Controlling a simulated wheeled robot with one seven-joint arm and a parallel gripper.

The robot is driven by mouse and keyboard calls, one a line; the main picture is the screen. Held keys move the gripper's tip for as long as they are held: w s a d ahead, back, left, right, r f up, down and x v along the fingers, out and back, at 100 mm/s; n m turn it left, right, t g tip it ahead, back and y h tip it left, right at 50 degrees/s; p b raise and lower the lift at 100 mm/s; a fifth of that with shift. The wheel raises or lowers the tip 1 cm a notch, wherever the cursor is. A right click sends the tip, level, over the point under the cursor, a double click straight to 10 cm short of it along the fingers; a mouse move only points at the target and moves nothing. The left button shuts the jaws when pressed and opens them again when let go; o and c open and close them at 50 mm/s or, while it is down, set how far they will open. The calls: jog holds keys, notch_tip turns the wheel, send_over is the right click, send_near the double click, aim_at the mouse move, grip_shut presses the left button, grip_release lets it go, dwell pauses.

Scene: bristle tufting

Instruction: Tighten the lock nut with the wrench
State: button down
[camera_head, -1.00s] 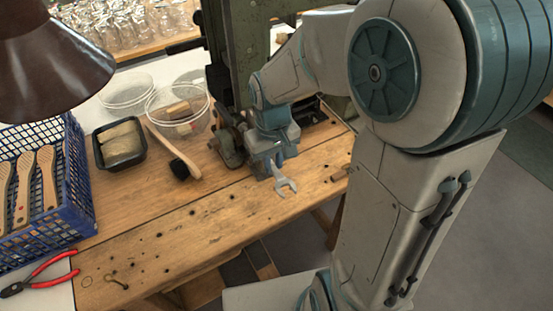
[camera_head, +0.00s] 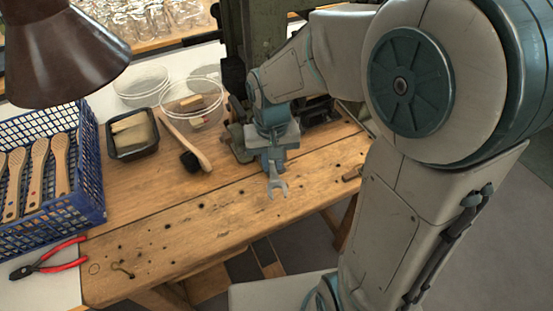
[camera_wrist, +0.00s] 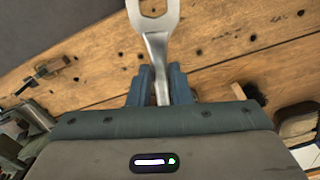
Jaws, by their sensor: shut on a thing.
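My gripper (camera_head: 273,160) is shut on a silver open-ended wrench (camera_head: 277,187) over the wooden workbench (camera_head: 225,210). In the head view the wrench's open jaw points down toward the bench's front edge. In the wrist view the wrench (camera_wrist: 158,50) sticks out from between the blue fingers (camera_wrist: 160,85), with its jaw end cut off at the top edge. A dark machine (camera_head: 240,135) stands at the bench's back, just behind and left of my gripper. I cannot make out the lock nut in either view.
A brush (camera_head: 190,155) lies left of the gripper, near clear round tubs (camera_head: 195,105) and a black tray (camera_head: 133,140) of bristle. A blue crate (camera_head: 90,185) of brush handles and red pliers (camera_head: 50,258) are at the left. The bench's front middle is mostly clear.

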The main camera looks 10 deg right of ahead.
jog(key=shift+w+a+m+b, duration=0.15)
jog(key=shift+a+m+b, duration=0.3)
jog(key=shift+a+m, duration=1.1)
jog(key=shift+a, duration=0.15)
jog(key=shift+w+a+m, duration=0.15)
jog(key=shift+a+m, duration=0.3)
jog(key=shift+a, duration=0.15)
jog(key=shift+s+d+n, duration=0.2)
jog(key=shift+d+n, duration=0.5)
jog(key=shift+d, duration=0.1)
jog(key=shift+r, duration=0.2)
notch_tip(320, 180, up, 6)
jog(key=p, duration=0.4)
jog(key=shift+f, duration=0.15)
